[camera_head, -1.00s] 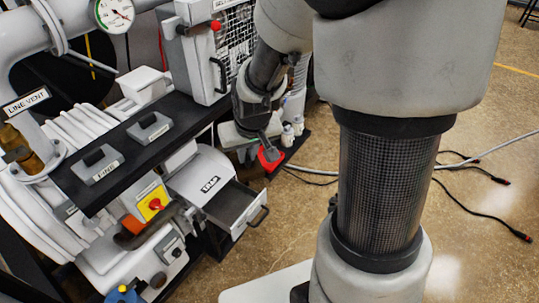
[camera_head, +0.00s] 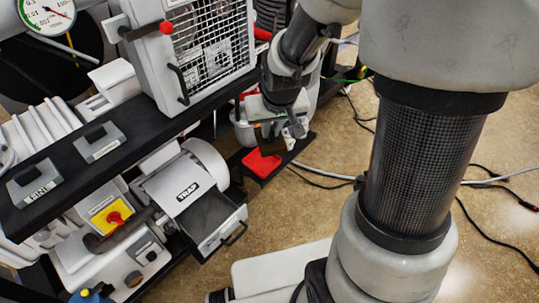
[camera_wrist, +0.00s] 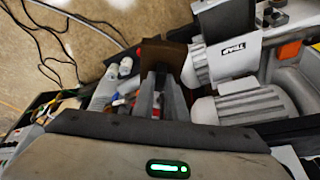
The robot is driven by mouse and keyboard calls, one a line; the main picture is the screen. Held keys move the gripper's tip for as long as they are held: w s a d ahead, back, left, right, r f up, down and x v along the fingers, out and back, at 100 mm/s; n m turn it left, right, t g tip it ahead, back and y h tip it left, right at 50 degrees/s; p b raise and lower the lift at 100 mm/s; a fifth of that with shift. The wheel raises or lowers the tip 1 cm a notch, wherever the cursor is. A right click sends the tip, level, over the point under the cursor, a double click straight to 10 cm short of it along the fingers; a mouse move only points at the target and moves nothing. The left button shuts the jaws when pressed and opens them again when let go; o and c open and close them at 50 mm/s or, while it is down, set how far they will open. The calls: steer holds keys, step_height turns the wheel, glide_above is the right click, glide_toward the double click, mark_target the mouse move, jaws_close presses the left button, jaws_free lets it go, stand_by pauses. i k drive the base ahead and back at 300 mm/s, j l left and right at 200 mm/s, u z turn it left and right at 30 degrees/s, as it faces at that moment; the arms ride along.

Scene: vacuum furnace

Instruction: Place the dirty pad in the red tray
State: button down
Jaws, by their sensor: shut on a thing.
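My gripper (camera_head: 283,138) hangs over the floor-level shelf in the head view, pointing down. It is shut on the dirty pad (camera_wrist: 165,53), a dark brown, flat square that shows beyond the fingers in the wrist view. In the head view the pad (camera_head: 267,136) is a dark shape at the fingertips, partly hidden by the gripper. The red tray (camera_head: 262,166) lies on the low dark shelf just below the gripper. A gap between pad and tray is hard to judge. In the wrist view the tray is mostly hidden behind the fingers and pad.
The machine's TRAP unit (camera_head: 187,187) has its grey drawer (camera_head: 213,219) pulled open, left of the tray. A black ledge (camera_head: 120,150) with LINE-labelled grey blocks and a mesh-fronted cabinet (camera_head: 205,45) stand above. Cables (camera_head: 320,172) lie on the otherwise open floor at right.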

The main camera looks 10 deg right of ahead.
mark_target(262, 163)
steer(key=i+l, duration=0.15)
steer(key=l, duration=0.25)
steer(key=i+l, duration=0.15)
steer(key=l, duration=0.2)
steer(key=i+l, duration=0.15)
steer(key=l, duration=0.25)
steer(key=i+l, duration=0.2)
steer(key=l, duration=0.15)
steer(key=i+l+u, duration=0.1)
steer(key=l, duration=0.3)
